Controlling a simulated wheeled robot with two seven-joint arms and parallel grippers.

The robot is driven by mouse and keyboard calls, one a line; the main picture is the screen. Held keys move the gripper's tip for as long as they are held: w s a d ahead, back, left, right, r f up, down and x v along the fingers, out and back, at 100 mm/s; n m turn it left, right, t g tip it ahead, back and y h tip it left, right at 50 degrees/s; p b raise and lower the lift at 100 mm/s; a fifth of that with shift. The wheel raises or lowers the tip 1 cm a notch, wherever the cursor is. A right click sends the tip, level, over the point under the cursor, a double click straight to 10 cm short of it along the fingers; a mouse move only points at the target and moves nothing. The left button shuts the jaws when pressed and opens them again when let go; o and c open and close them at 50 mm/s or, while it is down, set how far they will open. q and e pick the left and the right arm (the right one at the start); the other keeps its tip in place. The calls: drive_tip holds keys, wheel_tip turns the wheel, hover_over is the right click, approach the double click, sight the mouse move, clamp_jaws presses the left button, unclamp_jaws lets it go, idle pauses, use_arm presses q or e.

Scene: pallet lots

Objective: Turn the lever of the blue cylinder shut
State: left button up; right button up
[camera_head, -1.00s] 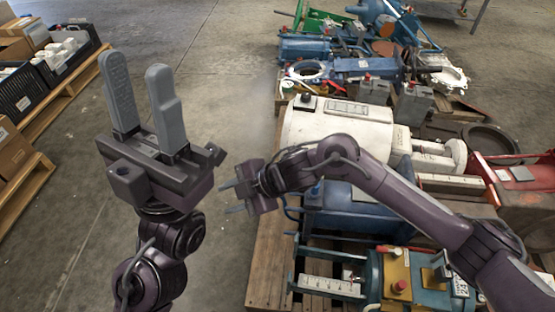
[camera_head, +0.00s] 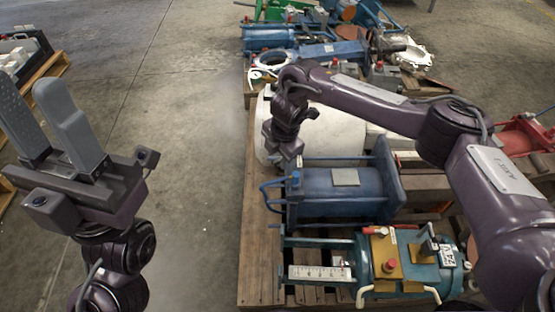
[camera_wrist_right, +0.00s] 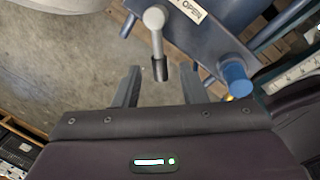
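The blue cylinder (camera_head: 335,192) lies on the pallet, below my right gripper in the head view. In the right wrist view its blue end plate (camera_wrist_right: 205,40) carries a grey lever (camera_wrist_right: 156,38) with a dark tip, beside a white label reading OPEN (camera_wrist_right: 190,10). The lever's dark tip points down the picture, toward the gap between the fingers of my right gripper (camera_wrist_right: 161,75). That gripper is open and holds nothing; the fingers appear on either side of the lever's line. In the head view my right gripper (camera_head: 284,152) points down. My left gripper (camera_head: 32,92) is open and empty at the left.
A teal cylinder (camera_head: 400,252) with a red knob lies in front of the blue cylinder. A white tank (camera_head: 340,130) lies behind. A blue cap (camera_wrist_right: 236,76) sticks out right of the lever. The floor (camera_head: 180,120) left of the pallet (camera_head: 256,240) is clear.

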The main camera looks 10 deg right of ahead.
drive_tip(key=shift+f, duration=0.5)
drive_tip(key=shift+c, duration=0.5)
clamp_jaws()
drive_tip(key=shift+w+a+r, duration=0.1)
